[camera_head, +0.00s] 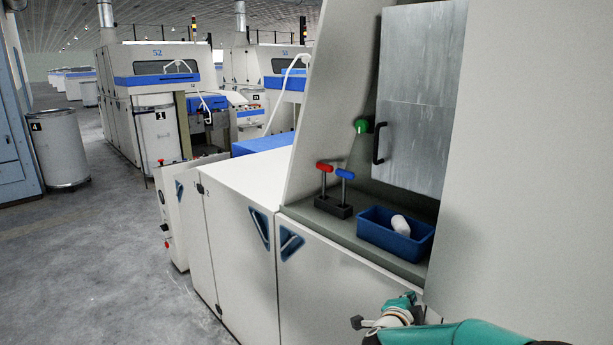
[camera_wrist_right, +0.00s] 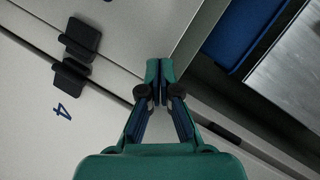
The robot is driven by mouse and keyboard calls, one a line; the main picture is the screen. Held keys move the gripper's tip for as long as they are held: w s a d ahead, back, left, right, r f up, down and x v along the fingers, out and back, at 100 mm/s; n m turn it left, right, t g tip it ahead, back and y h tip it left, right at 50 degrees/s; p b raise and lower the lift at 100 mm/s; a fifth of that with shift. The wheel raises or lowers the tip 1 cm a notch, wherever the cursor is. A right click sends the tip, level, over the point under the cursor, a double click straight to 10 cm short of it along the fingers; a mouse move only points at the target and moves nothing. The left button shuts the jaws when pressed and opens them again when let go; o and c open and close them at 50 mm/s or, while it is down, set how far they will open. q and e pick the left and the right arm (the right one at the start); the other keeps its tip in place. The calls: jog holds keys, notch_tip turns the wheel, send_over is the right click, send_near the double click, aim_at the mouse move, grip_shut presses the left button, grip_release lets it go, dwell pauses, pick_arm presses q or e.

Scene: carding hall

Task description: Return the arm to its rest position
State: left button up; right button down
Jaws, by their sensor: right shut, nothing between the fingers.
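My right gripper (camera_head: 362,322) is at the bottom right of the head view, in front of the white machine cabinet and below its shelf. In the right wrist view the same gripper (camera_wrist_right: 160,82) has its two fingertips together with nothing between them. Behind the fingertips are the cabinet panels and the shelf edge. My right arm comes in from the lower right corner. My left gripper is in neither view.
On the shelf stand a blue bin (camera_head: 378,236) holding a white cylinder (camera_head: 401,225), and a red lever (camera_head: 324,168) and a blue lever (camera_head: 345,174). A grey door (camera_head: 418,110) with a black handle is above. Open grey floor (camera_head: 95,270) lies at left.

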jog(key=s+f+n+g+y, duration=0.25)
jog(key=s+f, duration=0.35)
jog(key=f, duration=0.3)
jog(key=s+a+f+n+g+y, duration=0.1)
jog(key=s+f+n+y, duration=0.15)
jog(key=s+f, duration=0.45)
jog(key=s+f+n+g+y, duration=0.15)
jog(key=s+f+n, duration=0.25)
jog(key=f, duration=0.8)
jog(key=s+a+f+n+g+y, duration=0.2)
jog(key=s+a, duration=0.3)
jog(key=s, duration=0.5)
jog(key=s+a+f+n+g+y, duration=0.2)
jog(key=s+a+n+g, duration=0.3)
jog(key=s, duration=0.6)
jog(key=shift+s+a+f+n+y+b, duration=0.15)
jog(key=shift+s+a+n+y+b, duration=0.15)
jog(key=shift+y, duration=0.25)
jog(key=shift+w, duration=0.1)
